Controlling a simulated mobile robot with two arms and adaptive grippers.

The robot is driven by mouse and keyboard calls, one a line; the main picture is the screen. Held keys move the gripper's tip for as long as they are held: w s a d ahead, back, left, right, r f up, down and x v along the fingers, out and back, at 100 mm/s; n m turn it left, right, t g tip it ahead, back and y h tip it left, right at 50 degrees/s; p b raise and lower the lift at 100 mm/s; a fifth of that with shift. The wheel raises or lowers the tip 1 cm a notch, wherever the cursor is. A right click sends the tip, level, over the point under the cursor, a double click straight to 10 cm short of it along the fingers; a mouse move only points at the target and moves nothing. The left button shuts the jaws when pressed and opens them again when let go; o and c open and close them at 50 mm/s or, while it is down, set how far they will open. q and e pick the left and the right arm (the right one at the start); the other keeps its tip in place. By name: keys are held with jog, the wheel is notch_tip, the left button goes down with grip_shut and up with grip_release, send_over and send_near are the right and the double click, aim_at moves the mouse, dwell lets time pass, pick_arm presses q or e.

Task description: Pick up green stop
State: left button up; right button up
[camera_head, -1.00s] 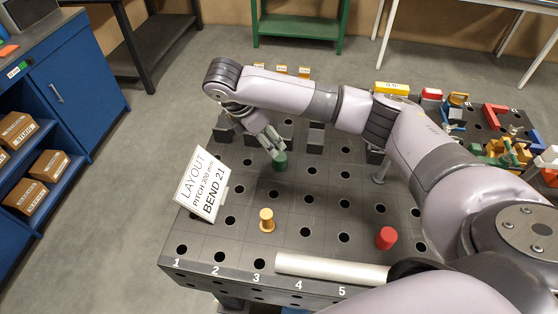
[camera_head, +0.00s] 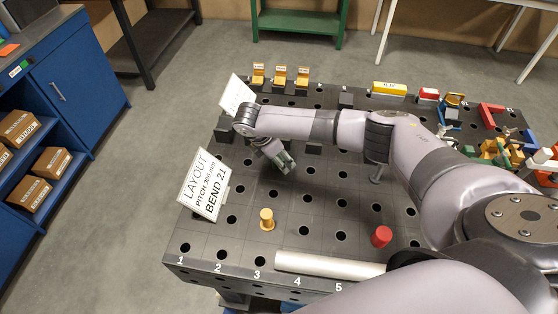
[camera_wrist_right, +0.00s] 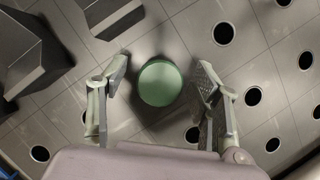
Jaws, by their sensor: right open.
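The green stop (camera_wrist_right: 160,83) shows in the right wrist view as a round green top on the dark perforated table. My right gripper (camera_wrist_right: 158,85) is open, with one finger on each side of the stop and a gap visible on both sides. In the head view my right gripper (camera_head: 285,162) points down at the middle of the table (camera_head: 300,235), and its fingers largely hide the stop there. My left gripper is not in view.
A yellow stop (camera_head: 267,219), a red stop (camera_head: 381,236) and a pale tube (camera_head: 325,265) are at the front. A layout sign (camera_head: 204,185) stands at the left edge. Dark blocks (camera_wrist_right: 110,17) are near the gripper. Coloured parts crowd the right back.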

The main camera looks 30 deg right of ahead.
grip_shut()
dwell(0.8)
